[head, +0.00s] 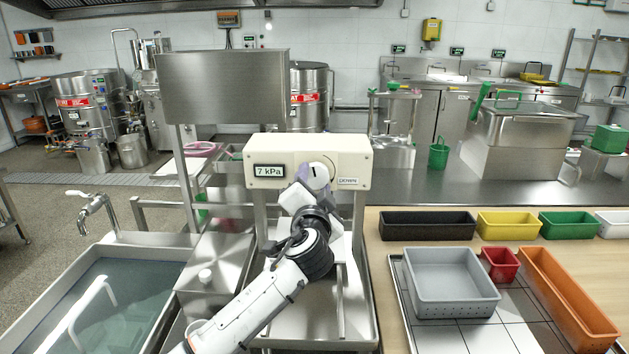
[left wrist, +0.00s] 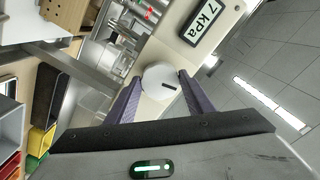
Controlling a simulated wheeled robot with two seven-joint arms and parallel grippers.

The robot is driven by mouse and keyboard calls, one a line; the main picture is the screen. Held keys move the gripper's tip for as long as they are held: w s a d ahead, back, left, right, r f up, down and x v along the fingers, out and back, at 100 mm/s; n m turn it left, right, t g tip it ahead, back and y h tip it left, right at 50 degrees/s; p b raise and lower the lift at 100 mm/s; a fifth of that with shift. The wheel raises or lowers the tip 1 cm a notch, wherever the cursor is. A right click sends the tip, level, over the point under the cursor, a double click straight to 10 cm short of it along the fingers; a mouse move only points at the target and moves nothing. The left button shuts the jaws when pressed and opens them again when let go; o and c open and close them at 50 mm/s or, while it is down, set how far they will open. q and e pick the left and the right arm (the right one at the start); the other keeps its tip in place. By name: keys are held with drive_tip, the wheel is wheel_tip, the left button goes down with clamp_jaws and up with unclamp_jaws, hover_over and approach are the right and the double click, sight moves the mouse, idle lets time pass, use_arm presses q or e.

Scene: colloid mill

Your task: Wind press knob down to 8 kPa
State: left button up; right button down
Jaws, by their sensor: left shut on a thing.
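The cream press panel (head: 266,150) stands at the centre of the head view. Its display (head: 269,171) reads 7 kPa, and the same display shows tilted in the left wrist view (left wrist: 202,24). The round white knob (left wrist: 161,85) with a dark mark sits between the fingers of my left gripper (left wrist: 157,97) in the left wrist view. My left gripper (head: 313,177) is shut on the knob and hides part of it in the head view. A small label (head: 347,181) is to the right of the knob. My right gripper is in neither view.
A sink (head: 125,290) with a tap (head: 90,207) is at the left. At the right, a grey bin (head: 450,310) and several coloured bins stand on the wooden counter (head: 388,228). A steel panel (head: 222,90) rises behind and left of the press.

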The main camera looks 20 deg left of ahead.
use_arm(q)
drive_tip(key=shift+m, duration=0.5)
drive_tip(key=o, duration=1)
drive_tip(key=shift+o, duration=0.2)
drive_tip(key=shift+s, duration=0.1)
drive_tip(key=b+v, duration=0.1)
drive_tip(key=v, duration=0.9)
drive_tip(key=shift+s, duration=0.1)
